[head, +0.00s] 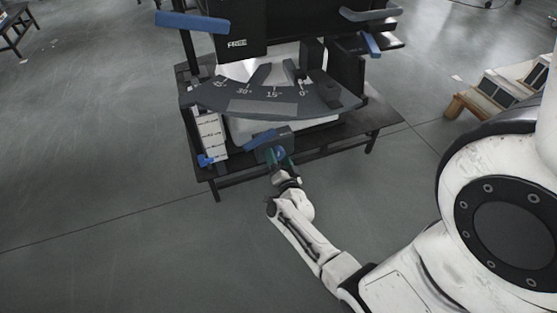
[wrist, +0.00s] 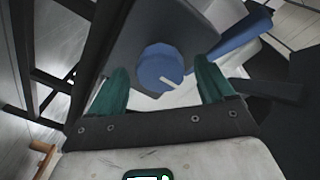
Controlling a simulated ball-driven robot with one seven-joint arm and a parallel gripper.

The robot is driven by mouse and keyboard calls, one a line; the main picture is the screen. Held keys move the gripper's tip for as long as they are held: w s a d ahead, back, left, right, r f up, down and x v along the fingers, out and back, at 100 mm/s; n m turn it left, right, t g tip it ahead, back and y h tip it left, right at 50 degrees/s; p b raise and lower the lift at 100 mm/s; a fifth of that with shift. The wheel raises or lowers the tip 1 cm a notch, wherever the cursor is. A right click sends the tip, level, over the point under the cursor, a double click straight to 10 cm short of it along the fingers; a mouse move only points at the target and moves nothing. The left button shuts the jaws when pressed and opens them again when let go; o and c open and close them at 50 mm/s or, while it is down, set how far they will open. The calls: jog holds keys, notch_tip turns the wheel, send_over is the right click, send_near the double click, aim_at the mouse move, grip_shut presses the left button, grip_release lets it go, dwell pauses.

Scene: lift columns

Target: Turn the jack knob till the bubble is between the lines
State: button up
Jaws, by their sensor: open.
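A blue round knob (wrist: 162,68) with a white pointer mark sits on a dark grey housing in the wrist view. I take it to be the jack knob. My gripper (wrist: 160,88) is open, with its green fingers on either side of the knob; I cannot tell whether they touch it. In the head view my gripper (head: 281,155) is at the front of the machine, at the dark housing, and largely covers the knob. I cannot make out a bubble or its lines in either view.
The machine stands on a low dark table (head: 385,122). A curved angle scale (head: 275,98) juts out above the knob. A blue lever (head: 258,139) is close to my gripper. Wooden steps (head: 490,95) stand at the right.

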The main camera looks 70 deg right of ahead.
jog(key=shift+w+d, duration=0.25)
jog(key=shift+d, duration=0.05)
jog(key=c, duration=1.1)
jog(key=shift+o, duration=0.2)
jog(key=shift+n, duration=0.4)
jog(key=n, duration=0.3)
jog(key=shift+n, duration=0.3)
jog(key=n, duration=0.5)
jog(key=shift+s+f+t, duration=0.1)
jog(key=shift+t, duration=0.2)
